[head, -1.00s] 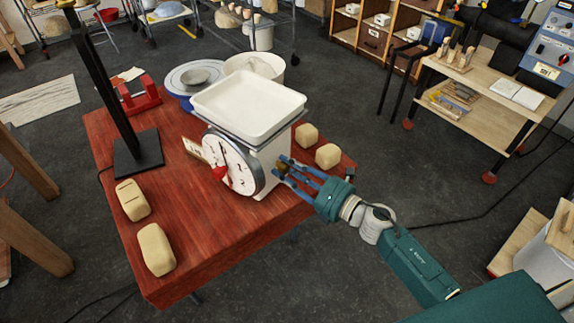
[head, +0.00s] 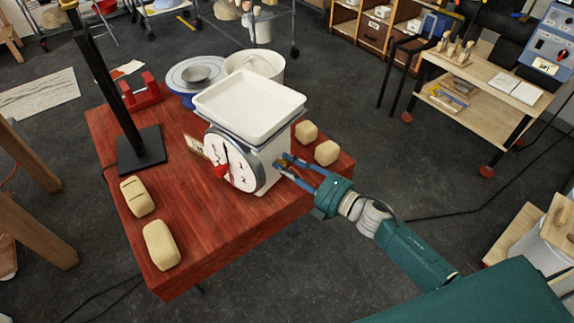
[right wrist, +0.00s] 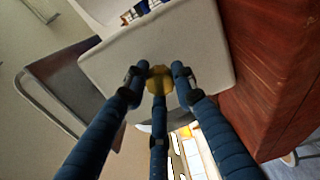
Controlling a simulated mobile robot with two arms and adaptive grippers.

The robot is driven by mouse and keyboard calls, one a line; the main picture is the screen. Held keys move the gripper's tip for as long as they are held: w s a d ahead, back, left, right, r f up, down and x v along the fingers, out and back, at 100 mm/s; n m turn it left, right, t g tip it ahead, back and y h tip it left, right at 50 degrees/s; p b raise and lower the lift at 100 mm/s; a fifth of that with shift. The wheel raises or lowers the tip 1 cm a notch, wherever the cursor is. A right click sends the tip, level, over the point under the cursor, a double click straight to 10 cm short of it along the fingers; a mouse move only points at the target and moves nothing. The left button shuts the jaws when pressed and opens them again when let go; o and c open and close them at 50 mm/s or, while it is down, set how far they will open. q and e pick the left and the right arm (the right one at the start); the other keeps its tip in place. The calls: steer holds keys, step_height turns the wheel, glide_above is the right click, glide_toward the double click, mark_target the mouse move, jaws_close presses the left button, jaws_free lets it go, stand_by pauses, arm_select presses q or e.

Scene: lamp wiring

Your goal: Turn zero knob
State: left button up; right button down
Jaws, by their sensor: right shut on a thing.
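The white kitchen scale (head: 270,162) stands on the red wooden table, with a round dial (head: 232,161) on its front. A red pointer tip shows low on the dial. A white tray (head: 250,105) sits on top. In the right wrist view, the brass zero knob (right wrist: 159,80) sticks out of the scale's white side (right wrist: 200,50). My right gripper (head: 282,165) is at the scale's right side, and in the right wrist view its three blue fingers (right wrist: 157,88) close around the knob. In the head view the fingers hide the knob. My left gripper is not in view.
Pale clay blocks lie at the table's front left (head: 160,245) and right of the scale (head: 327,152). A black stand (head: 140,150) rises at the left. A red holder (head: 140,92) and a white bucket (head: 256,66) are behind. The front middle of the table (head: 220,225) is clear.

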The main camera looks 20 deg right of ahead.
steer(key=shift+s+a+f, duration=0.15)
steer(key=shift+s+f, duration=0.05)
steer(key=shift+f, duration=0.15)
steer(key=c, duration=1.4)
jaws_free()
steer(key=shift+r, duration=0.2)
steer(key=v, duration=1.2)
